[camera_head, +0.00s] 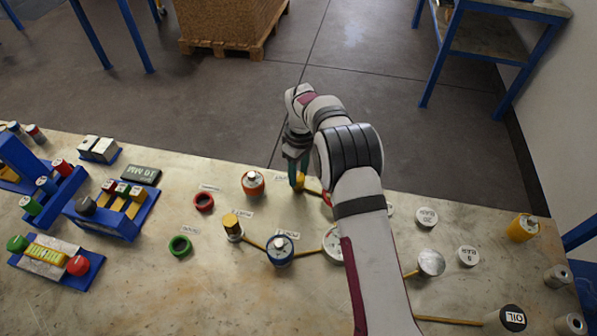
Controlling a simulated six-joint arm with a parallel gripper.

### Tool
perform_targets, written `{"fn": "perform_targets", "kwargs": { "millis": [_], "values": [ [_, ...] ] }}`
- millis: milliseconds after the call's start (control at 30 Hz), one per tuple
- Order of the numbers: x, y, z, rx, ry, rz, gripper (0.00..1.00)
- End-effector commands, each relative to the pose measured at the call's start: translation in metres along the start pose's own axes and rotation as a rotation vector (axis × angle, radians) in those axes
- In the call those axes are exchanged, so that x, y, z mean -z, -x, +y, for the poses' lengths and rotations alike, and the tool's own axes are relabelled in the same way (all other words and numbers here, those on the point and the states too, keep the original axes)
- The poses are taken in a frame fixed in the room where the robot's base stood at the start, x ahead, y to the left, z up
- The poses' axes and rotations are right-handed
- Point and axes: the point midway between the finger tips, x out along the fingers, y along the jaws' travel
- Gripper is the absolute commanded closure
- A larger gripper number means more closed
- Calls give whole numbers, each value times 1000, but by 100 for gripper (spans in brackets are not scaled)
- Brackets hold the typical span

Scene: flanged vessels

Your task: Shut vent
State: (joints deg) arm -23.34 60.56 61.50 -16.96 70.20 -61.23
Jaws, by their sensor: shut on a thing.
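My gripper (296,170) points down near the far edge of the table, with its teal fingers shut on a small yellow piece (299,183). A white label (282,178) lies just left of it, too small to read, so I cannot tell whether this is the vent. An orange-red vessel (253,183) stands to the left. A blue flanged vessel (280,249) and a yellow-topped fitting (232,226) stand nearer, joined by a yellow pipe. My arm hides part of the pipework.
A red ring (203,201) and a green ring (180,247) lie left of the vessels. Blue racks (112,210) with coloured parts fill the table's left.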

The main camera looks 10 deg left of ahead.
Motion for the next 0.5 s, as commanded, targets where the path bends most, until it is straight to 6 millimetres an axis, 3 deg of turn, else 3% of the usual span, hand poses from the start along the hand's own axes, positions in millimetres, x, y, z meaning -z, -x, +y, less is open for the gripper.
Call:
{"fn": "perform_targets", "kwargs": {
  "millis": [167,200,367,500],
  "values": [
    [0,0,0,0,1,0,100],
    [0,0,0,0,1,0,54],
    [0,0,0,0,0,0,26],
    [0,0,0,0,0,0,26]
  ]
}}
